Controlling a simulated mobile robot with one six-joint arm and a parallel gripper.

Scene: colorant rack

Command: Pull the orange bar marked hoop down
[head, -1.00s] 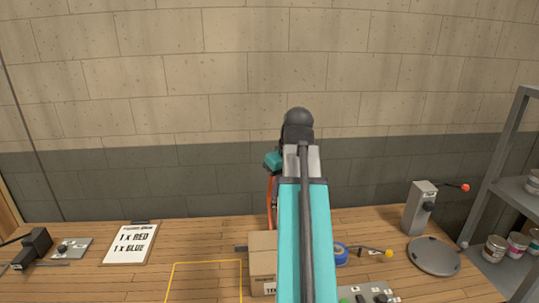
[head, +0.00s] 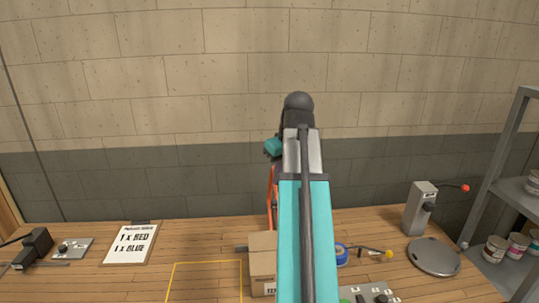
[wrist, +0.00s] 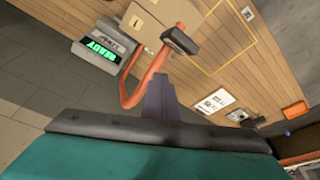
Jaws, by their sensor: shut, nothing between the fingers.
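The orange bar (wrist: 151,72) is curved like a hoop in the wrist view, with a dark block (wrist: 180,42) near its upper end. Part of the orange bar also shows in the head view (head: 271,195), left of my teal arm, which hides the rest. My gripper (wrist: 156,83) is shut, with its narrow dark fingers pointing toward the bar. The fingertips appear just beside the bar's lower part; I cannot tell whether they touch it. In the head view my gripper is hidden by my arm. Any marking on the bar is not readable.
A cardboard box (head: 262,254) stands on the wooden bench (head: 200,240). A grey unit with a green READY display (wrist: 98,52) shows in the wrist view. A lever box (head: 420,208), round grey plate (head: 434,256) and shelf of cans (head: 497,248) are at right.

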